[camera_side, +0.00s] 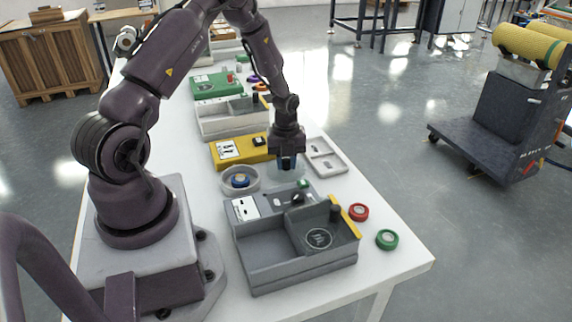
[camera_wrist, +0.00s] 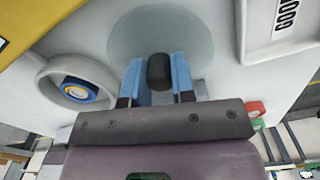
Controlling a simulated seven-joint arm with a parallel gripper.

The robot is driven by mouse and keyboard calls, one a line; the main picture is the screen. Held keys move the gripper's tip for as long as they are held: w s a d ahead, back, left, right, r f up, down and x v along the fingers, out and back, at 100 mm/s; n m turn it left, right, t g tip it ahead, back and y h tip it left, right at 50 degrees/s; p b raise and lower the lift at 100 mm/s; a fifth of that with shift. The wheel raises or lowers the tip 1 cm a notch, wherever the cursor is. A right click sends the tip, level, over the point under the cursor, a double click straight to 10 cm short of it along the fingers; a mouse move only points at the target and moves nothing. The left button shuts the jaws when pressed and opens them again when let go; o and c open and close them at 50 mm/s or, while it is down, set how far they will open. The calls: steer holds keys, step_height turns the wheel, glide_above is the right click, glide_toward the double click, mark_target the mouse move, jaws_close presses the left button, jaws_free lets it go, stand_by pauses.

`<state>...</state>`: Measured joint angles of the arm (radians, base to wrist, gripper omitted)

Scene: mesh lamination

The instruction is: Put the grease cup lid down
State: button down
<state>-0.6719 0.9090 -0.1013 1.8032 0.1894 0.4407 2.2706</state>
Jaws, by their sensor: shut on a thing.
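My gripper (camera_side: 287,167) points down over the white table, its blue fingers shut on the dark knob of the grease cup lid. In the wrist view the fingers (camera_wrist: 158,80) stand on both sides of the black knob (camera_wrist: 159,72). The lid (camera_wrist: 160,32) is a pale, see-through grey-green disc around the knob. In the side view the pale round shape under the fingers is faint, and I cannot tell whether the lid touches the surface below. A round grey cup (camera_wrist: 48,82) with a blue roll inside stands to its left; it also shows in the side view (camera_side: 226,185).
A white tray (camera_side: 325,157) lies close on the right and a yellow block (camera_side: 228,150) behind left. A grey open box (camera_side: 290,262) stands in front. A red roll (camera_side: 358,212) and a green roll (camera_side: 387,239) lie near the table's right edge.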

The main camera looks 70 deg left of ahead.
steer(key=shift+f, duration=0.65)
steer(key=shift+f, duration=0.2)
steer(key=c, duration=1)
jaws_free()
steer(key=shift+o, duration=0.2)
steer(key=shift+r, duration=0.15)
